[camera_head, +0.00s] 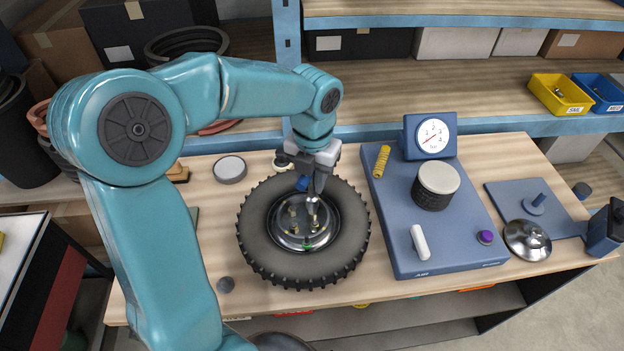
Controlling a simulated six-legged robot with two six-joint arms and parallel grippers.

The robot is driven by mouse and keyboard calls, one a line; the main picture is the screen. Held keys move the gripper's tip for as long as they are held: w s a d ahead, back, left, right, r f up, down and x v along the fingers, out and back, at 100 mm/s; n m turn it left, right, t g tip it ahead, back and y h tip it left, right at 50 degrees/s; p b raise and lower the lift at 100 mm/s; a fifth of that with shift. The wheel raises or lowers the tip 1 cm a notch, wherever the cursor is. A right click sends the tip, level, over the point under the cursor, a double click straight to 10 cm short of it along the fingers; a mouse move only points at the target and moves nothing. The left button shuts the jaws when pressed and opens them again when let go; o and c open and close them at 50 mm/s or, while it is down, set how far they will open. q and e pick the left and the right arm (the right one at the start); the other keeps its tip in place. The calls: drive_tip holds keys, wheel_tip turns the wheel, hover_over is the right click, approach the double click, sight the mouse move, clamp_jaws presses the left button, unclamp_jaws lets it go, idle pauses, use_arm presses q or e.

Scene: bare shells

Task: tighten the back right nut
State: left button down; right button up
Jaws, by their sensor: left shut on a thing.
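A black knobbly tyre (258,262) lies flat on the wooden bench, with a silver wheel hub (290,240) in its middle. Brass-coloured nuts or studs stand on the hub, one at its left (293,228) and one nearer the front right (315,228). My left gripper (312,200) points down over the back right of the hub. Its fingers are shut on the back right nut, which they mostly hide. A small blue part shows beside the fingers. My right gripper is not in view.
A blue panel (400,255) with a gauge (432,136), a yellow spring, a black cylinder, a white handle and a purple button stands right of the tyre. A silver dome (527,240) lies farther right. A round grey tin (229,169) sits behind left. Shelves run along the back.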

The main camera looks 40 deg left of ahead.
use_arm(q)
drive_tip(key=shift+r, duration=1.55)
drive_tip(key=n, duration=1.2)
drive_tip(key=shift+f, duration=0.15)
drive_tip(key=shift+f+b, duration=0.75)
drive_tip(key=shift+f, duration=0.1)
drive_tip(key=shift+f, duration=0.5)
